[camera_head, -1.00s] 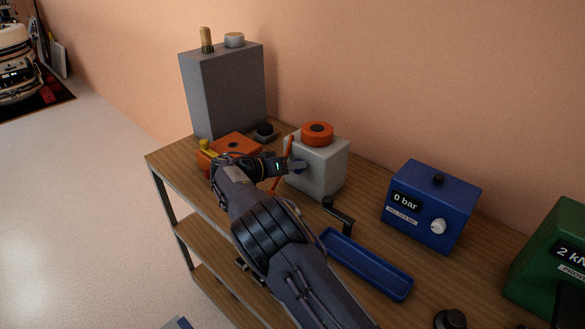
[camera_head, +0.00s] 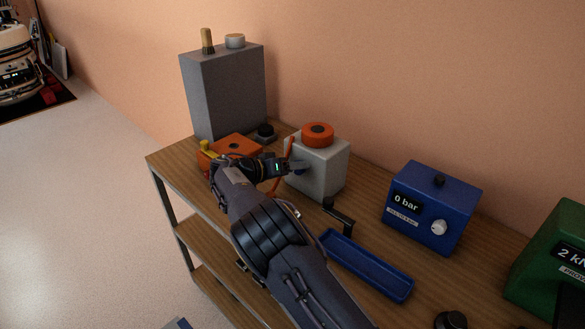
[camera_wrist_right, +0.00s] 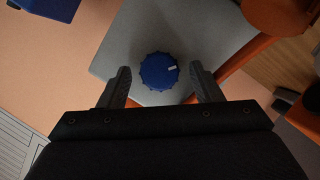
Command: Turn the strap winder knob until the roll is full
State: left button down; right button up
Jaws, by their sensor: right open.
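The strap winder (camera_head: 322,172) is a pale grey box on the wooden bench, with an orange roll (camera_head: 318,132) on top and an orange strap (camera_head: 281,180) at its left side. Its blue knob (camera_wrist_right: 159,71) has a ribbed rim and a white mark pointing to the right in the right wrist view; in the head view the knob (camera_head: 300,169) is partly hidden by my gripper. My right gripper (camera_wrist_right: 160,78) is open, with one finger on each side of the knob and a visible gap on both sides. My left gripper is not in view.
An orange box (camera_head: 238,144) and a tall grey box (camera_head: 225,92) stand left of the winder. A black crank handle (camera_head: 340,216), a blue tray (camera_head: 366,264) and a blue gauge box reading 0 bar (camera_head: 432,205) are to the right. A green box (camera_head: 555,255) is far right.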

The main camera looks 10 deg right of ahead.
jog(key=b+v, duration=0.1)
jog(key=v, duration=0.6)
jog(key=shift+s+a, duration=0.2)
jog(key=shift+a, duration=0.1)
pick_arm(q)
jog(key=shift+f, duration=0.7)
pick_arm(e)
jog(key=shift+r, duration=0.1)
